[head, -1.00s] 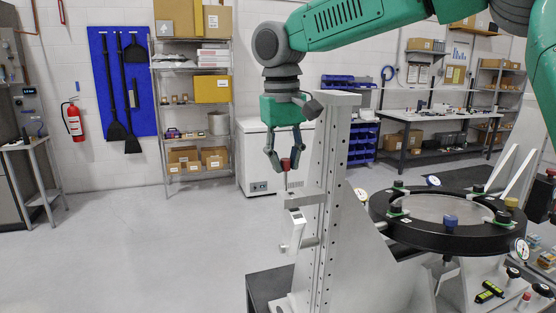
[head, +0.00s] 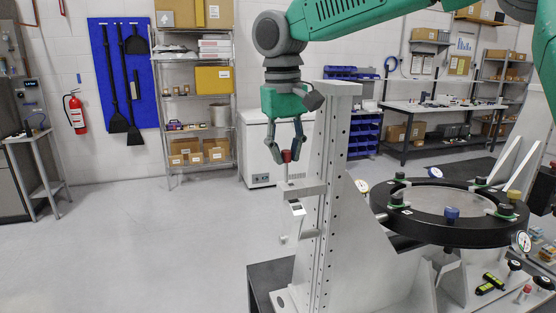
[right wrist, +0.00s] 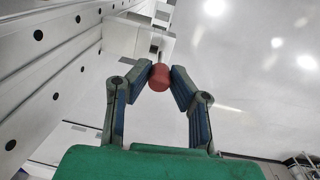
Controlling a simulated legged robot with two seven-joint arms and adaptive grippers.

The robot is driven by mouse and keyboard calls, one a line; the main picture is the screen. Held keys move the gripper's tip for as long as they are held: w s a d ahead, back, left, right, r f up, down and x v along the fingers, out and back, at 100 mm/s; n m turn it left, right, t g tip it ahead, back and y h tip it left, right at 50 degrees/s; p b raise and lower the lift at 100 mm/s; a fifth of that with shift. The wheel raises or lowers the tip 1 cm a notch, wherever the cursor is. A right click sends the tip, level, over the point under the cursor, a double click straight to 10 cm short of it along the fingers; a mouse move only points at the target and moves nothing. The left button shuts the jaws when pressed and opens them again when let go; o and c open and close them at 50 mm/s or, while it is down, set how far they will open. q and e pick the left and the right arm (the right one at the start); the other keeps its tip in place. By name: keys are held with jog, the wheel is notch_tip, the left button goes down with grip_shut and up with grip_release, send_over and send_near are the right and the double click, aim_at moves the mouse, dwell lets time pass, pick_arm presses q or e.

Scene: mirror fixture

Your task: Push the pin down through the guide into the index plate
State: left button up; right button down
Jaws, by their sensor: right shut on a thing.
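My right gripper (head: 287,152) is shut on the red knob (head: 286,156) at the top of the pin, with the gripper pointing down. In the right wrist view the fingertips press on both sides of the red knob (right wrist: 160,77). A short grey length of the pin (right wrist: 157,55) shows beyond the knob. The pin stands upright over a light grey bracket (head: 302,188), which looks like the guide, on the side of a tall drilled column (head: 328,200). How deep the pin sits is hidden. I cannot make out the index plate for certain. My left gripper is not in view.
The drilled column stands close to the right of my right gripper. A black ring fixture (head: 445,232) with clamps and dial gauges is further right. Open floor (head: 150,240) lies to the left. A shelf (head: 200,110) and white cabinet (head: 258,165) stand behind.

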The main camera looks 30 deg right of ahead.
jog(key=shift+a, duration=0.3)
jog(key=shift+d, duration=0.2)
jog(key=shift+a+f, duration=0.2)
jog(key=shift+f, duration=0.05)
jog(key=shift+s+d+f, duration=0.1)
jog(key=shift+d, duration=0.2)
jog(key=shift+d+r, duration=0.25)
jog(key=shift+d, duration=0.1)
jog(key=shift+a+r, duration=0.15)
jog(key=shift+r, duration=0.2)
jog(key=shift+a+r, duration=0.7)
jog(key=shift+r, duration=0.15)
jog(key=shift+d+r, duration=0.15)
jog(key=shift+r, duration=0.1)
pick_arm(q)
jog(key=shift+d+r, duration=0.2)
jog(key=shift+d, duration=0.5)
pick_arm(e)
jog(key=shift+d+r, duration=0.1)
jog(key=shift+d, duration=0.45)
